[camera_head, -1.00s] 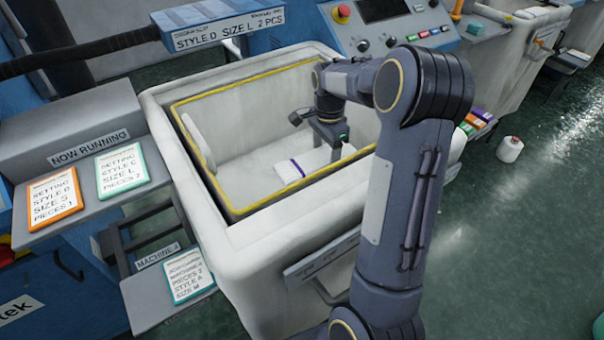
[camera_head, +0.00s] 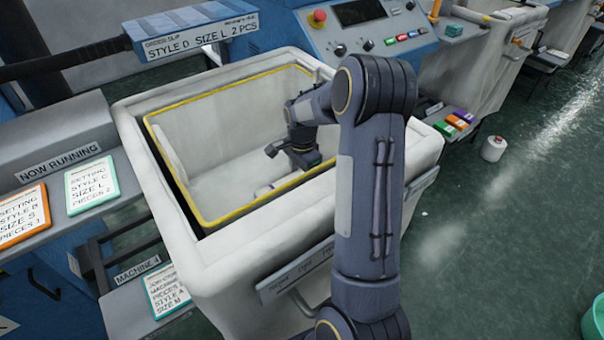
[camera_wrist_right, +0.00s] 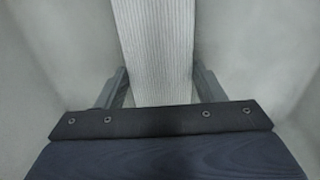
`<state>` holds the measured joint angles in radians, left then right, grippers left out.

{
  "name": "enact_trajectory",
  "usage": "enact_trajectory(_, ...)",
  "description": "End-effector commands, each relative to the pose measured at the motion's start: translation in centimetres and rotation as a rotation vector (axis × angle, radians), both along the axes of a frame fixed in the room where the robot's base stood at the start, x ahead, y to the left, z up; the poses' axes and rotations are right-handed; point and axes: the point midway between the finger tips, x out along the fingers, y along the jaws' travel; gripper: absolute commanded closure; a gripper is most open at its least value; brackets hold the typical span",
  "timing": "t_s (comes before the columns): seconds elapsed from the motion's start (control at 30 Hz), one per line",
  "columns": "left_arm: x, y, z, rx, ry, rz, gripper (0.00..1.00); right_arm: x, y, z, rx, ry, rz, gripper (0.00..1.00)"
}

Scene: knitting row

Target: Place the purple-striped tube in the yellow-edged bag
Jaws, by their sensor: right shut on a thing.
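The yellow-edged bag (camera_head: 160,163) lines a big white bin, its yellow rim running around the opening. My right arm reaches over the near right side, and my right gripper (camera_head: 298,158) is down inside the bag. A small part of the purple-striped tube (camera_head: 264,190) shows below the gripper, just above the near rim; the rest is hidden. In the right wrist view, the white ribbed tube (camera_wrist_right: 155,45) lies between the two fingers, and the right gripper (camera_wrist_right: 160,85) is shut on it. Pale bag walls surround it. I cannot tell whether the tube touches the bag floor. My left gripper is not in view.
The bin's thick white rim (camera_head: 225,245) stands around the bag. A blue machine with a control panel (camera_head: 375,25) is behind. Shelves with setting cards (camera_head: 92,185) are at left. Several coloured packs (camera_head: 455,122) and a white cone (camera_head: 493,148) are at right.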

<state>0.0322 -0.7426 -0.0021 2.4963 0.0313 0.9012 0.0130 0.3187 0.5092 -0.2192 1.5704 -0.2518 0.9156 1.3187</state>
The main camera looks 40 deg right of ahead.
Motion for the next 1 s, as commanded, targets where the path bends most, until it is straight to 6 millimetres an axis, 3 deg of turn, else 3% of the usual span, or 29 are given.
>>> enact_trajectory(0.03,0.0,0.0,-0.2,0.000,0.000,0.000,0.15,0.0,0.0,-0.3,0.000,0.000,0.001,0.59)
enact_trajectory(0.07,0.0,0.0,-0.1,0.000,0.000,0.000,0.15,0.0,0.0,-0.2,0.000,0.000,0.001,0.34)
enact_trajectory(0.2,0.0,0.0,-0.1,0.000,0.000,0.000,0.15,0.0,0.0,-0.2,0.000,0.000,0.000,0.16)
enact_trajectory(0.47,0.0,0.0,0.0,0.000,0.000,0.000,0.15,0.0,0.0,-0.1,0.000,0.000,0.000,0.16)
enact_trajectory(0.6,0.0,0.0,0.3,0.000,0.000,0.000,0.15,0.0,0.0,0.9,0.000,-0.001,0.000,0.16)
enact_trajectory(1.0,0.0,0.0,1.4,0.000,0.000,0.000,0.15,0.1,0.0,9.0,0.000,-0.004,0.001,0.16)
